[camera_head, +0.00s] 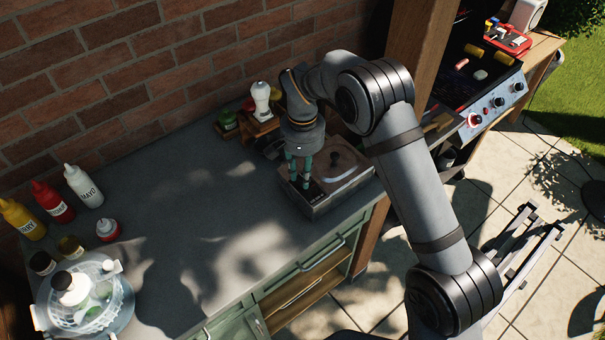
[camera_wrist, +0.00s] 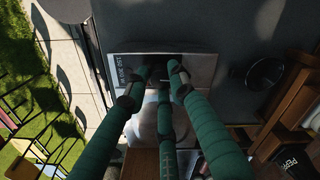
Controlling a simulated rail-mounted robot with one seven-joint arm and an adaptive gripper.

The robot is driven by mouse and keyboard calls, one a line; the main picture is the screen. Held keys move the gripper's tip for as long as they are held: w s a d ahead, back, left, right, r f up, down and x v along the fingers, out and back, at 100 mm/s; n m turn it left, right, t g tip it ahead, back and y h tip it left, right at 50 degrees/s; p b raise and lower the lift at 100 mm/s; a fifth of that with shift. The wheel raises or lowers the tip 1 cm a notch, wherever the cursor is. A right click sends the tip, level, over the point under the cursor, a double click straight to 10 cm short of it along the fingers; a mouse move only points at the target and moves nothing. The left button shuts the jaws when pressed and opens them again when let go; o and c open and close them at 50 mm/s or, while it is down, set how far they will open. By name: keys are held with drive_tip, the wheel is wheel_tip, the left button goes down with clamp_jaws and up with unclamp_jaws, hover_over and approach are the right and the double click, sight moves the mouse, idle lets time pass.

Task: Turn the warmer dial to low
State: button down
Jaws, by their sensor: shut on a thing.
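The warmer (camera_head: 345,180) is a low metal box with a brown lid and a pale handle, at the right end of the grey counter. Its front panel (camera_wrist: 122,72) shows in the wrist view, with white lettering beside the fingers. My gripper (camera_head: 302,184) reaches down from above to this panel, and its green fingers (camera_wrist: 162,82) close around the dial spot. The gripper is shut on the dial, which the fingertips mostly hide. I cannot read which setting the dial points to.
A wooden caddy (camera_head: 262,124) with a white shaker and jars stands behind the warmer. Sauce bottles (camera_head: 50,200) and a clear salad spinner (camera_head: 85,295) are at the left. A grill (camera_head: 480,85) stands beyond the wooden post. The counter's middle is clear.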

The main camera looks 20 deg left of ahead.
drive_tip(key=m+b, duration=0.2)
drive_tip(key=b, duration=0.1)
drive_tip(key=shift+f+m, duration=0.3)
drive_tip(key=shift+m, duration=0.1)
drive_tip(key=m+b, duration=0.2)
drive_tip(key=shift+m+b, duration=0.35)
drive_tip(key=shift+m, duration=0.05)
drive_tip(key=m+b, duration=0.2)
drive_tip(key=m, duration=0.1)
drive_tip(key=m+b, duration=0.1)
drive_tip(key=m, duration=0.1)
drive_tip(key=shift+r+b, duration=0.25)
drive_tip(key=shift+b, duration=0.1)
drive_tip(key=shift+m, duration=0.4)
drive_tip(key=c, duration=1.6)
unclamp_jaws()
drive_tip(key=shift+o, duration=0.7)
drive_tip(key=shift+r, duration=0.1)
wheel_tip(320, 180, up, 12)
